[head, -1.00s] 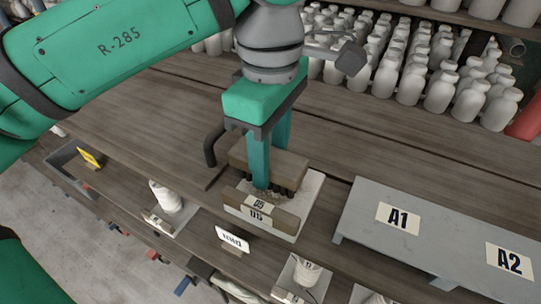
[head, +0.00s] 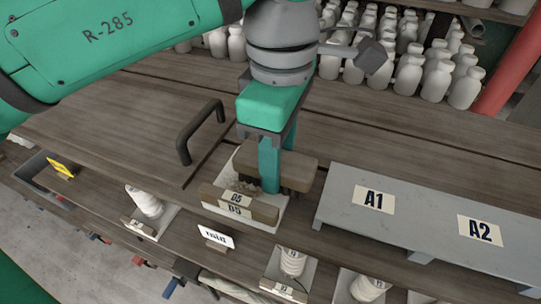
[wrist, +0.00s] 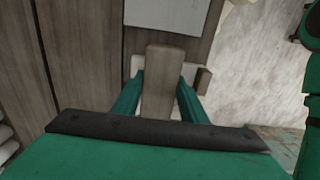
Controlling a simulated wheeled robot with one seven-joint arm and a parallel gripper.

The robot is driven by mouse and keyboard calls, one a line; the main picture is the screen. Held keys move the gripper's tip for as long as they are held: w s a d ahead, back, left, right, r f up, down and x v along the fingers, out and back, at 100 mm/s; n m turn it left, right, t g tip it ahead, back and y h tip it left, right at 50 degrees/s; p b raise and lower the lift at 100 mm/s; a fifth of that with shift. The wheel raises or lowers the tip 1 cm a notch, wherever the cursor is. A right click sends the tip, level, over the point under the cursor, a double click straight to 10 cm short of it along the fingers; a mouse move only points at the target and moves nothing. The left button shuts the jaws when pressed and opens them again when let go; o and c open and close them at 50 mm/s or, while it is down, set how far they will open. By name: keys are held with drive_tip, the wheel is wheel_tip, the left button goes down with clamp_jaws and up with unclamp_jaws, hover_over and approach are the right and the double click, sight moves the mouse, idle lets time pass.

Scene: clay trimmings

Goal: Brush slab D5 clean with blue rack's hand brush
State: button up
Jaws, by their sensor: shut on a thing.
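My gripper (head: 271,180) is shut on the hand brush (head: 300,171), a brown wooden block whose bristles are mostly hidden. It also shows in the wrist view between the two green fingers, as a long wooden bar (wrist: 162,72). The brush is over the right part of slab D5 (head: 270,218), a pale tile with a wooden front block labelled D5 (head: 236,204). Some grey-brown crumbs (head: 240,186) lie on the slab's left part, left of the brush. I cannot tell whether the bristles touch the slab.
A grey raised shelf (head: 420,215) marked A1 and A2 stands close on the right. A dark handle (head: 197,130) rises from the wooden bench behind left. Small pale stacks (head: 146,202) on labelled holders line the front edge. White bottles (head: 433,90) stand behind.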

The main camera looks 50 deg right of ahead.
sight(241, 149)
drive_tip(key=shift+w+a, duration=0.1)
drive_tip(key=shift+w+a, duration=0.35)
drive_tip(key=shift+w, duration=0.5)
drive_tip(key=shift+w+a, duration=0.4)
drive_tip(key=shift+w, duration=0.5)
drive_tip(key=shift+w+a, duration=0.35)
drive_tip(key=shift+w, duration=0.5)
drive_tip(key=shift+s+a, duration=0.25)
drive_tip(key=shift+a, duration=0.4)
drive_tip(key=shift+s+a, duration=0.25)
drive_tip(key=shift+a, duration=0.45)
drive_tip(key=shift+s+d, duration=0.4)
drive_tip(key=shift+s, duration=0.55)
drive_tip(key=shift+s+d, duration=0.35)
drive_tip(key=shift+s, duration=0.6)
drive_tip(key=shift+s+d, duration=0.4)
drive_tip(key=shift+s, duration=0.55)
drive_tip(key=shift+w+a, duration=0.4)
drive_tip(key=shift+w, duration=0.55)
drive_tip(key=shift+w+a, duration=0.4)
drive_tip(key=shift+w, duration=0.6)
drive_tip(key=shift+w+a, duration=0.4)
drive_tip(key=shift+w, duration=0.55)
drive_tip(key=shift+s+d, duration=0.1)
drive_tip(key=shift+r, duration=0.15)
